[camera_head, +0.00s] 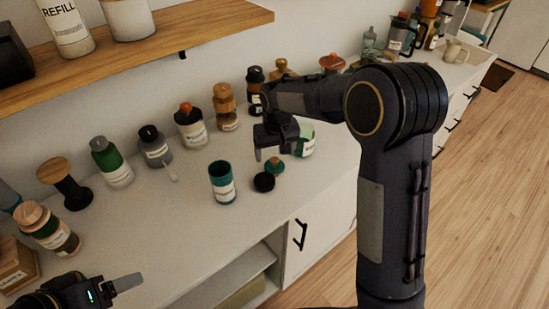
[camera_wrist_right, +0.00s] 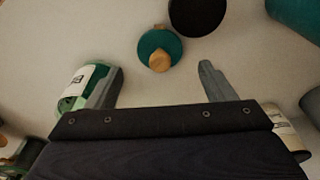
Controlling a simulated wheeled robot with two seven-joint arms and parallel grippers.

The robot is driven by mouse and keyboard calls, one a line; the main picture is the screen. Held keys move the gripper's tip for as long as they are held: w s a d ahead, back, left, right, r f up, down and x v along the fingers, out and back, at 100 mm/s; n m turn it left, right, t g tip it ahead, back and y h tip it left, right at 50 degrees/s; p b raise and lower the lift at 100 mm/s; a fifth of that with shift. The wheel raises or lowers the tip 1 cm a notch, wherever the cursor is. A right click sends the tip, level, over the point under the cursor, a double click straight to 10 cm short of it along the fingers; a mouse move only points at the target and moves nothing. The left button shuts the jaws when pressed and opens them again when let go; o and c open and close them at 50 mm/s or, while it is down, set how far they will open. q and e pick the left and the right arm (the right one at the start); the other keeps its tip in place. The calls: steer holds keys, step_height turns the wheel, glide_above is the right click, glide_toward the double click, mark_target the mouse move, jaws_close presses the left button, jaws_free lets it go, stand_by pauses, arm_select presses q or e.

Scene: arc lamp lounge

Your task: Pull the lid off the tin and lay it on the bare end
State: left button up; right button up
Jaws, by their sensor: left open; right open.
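The teal tin (camera_head: 222,184) with a pale label stands upright on the counter, its top open. A teal lid (camera_head: 275,167) with a wooden knob lies knob-up on the counter to its right, apart from the tin. In the right wrist view the lid (camera_wrist_right: 160,50) is beyond and between the fingertips, and part of the tin (camera_wrist_right: 298,16) shows at the upper right. My right gripper (camera_head: 276,152) is open and empty above the counter, near the lid. My left gripper (camera_head: 122,285) is open, low at the left; only one finger shows clearly.
A black round piece (camera_head: 264,182) lies beside the lid. A green jar (camera_head: 305,140) stands close to my right gripper. Several bottles and jars line the wall, including a dark spool-shaped one (camera_head: 66,184). The counter's front strip (camera_head: 170,235) is clear. A wooden shelf (camera_head: 150,45) hangs above.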

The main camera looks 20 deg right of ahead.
mark_target(276, 170)
step_height(276, 170, up, 8)
steer(key=s, duration=0.1)
steer(key=s+d+r+m+t+y, duration=0.1)
steer(key=s+d+r+y, duration=0.15)
steer(key=s, duration=0.45)
steer(key=s+d+r+y, duration=0.1)
steer(key=s+d+r, duration=0.15)
steer(key=s, duration=0.55)
steer(key=s+a+f+t+p, duration=0.1)
steer(key=s+t+p, duration=0.1)
steer(key=s, duration=1.3)
steer(key=shift+a+f+m+t+p, duration=0.3)
steer(key=shift+t+p, duration=0.1)
